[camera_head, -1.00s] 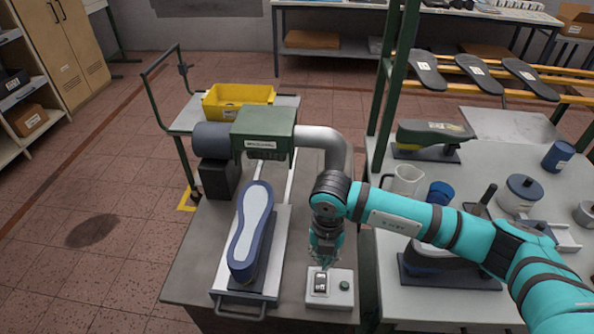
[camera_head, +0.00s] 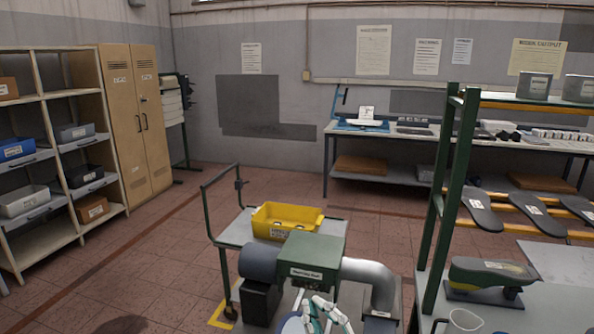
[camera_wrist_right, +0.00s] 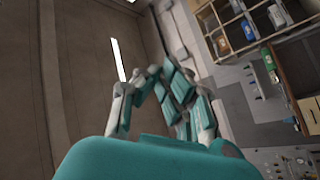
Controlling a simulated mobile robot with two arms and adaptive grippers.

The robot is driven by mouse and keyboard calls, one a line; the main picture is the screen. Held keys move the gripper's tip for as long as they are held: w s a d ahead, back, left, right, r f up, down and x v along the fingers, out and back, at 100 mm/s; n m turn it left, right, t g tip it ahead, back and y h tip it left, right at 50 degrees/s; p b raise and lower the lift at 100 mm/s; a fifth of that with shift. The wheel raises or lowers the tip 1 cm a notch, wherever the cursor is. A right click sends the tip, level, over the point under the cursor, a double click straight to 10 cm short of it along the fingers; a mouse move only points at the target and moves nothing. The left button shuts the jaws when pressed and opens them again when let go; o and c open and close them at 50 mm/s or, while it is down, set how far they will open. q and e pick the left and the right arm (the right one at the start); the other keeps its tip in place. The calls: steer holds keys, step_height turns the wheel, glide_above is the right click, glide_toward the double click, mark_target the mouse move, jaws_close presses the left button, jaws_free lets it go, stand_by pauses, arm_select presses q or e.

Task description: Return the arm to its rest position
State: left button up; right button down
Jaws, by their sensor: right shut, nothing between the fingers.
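My right gripper (camera_head: 326,314), teal and grey, shows at the bottom edge of the head view, in front of the green machine housing (camera_head: 312,254). Its fingers point upward and the rest of the arm is cut off below the frame. In the right wrist view the gripper (camera_wrist_right: 158,76) is shut with nothing held, its fingers in open air with a wall and shelving behind. My left gripper is in neither view.
A yellow bin (camera_head: 287,222) sits on a cart behind the machine. A grey pipe (camera_head: 372,273) bends down beside the housing. A green rack post (camera_head: 452,190) stands at the right, near a shoe last (camera_head: 490,272). Open floor lies at the left.

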steer(key=s+d+f+m+g+h, duration=0.2)
steer(key=d+f+m+g+h, duration=0.3)
steer(key=d+f+m+h, duration=0.75)
steer(key=s+d+f+n+g+y, duration=0.1)
steer(key=s+d+f+g, duration=0.1)
steer(key=s+f+g, duration=0.5)
steer(key=s+d+f+n+g+y, duration=0.1)
steer(key=s+d+f+g, duration=0.25)
steer(key=s+f, duration=0.75)
steer(key=s+a+f+g+b, duration=0.1)
steer(key=s+f+g, duration=0.15)
steer(key=f, duration=2.15)
steer(key=s+d+f+b, duration=0.1)
steer(key=s+d+f, duration=0.2)
steer(key=s+f, duration=1.5)
steer(key=shift+f, duration=0.4)
steer(key=shift+n, duration=0.25)
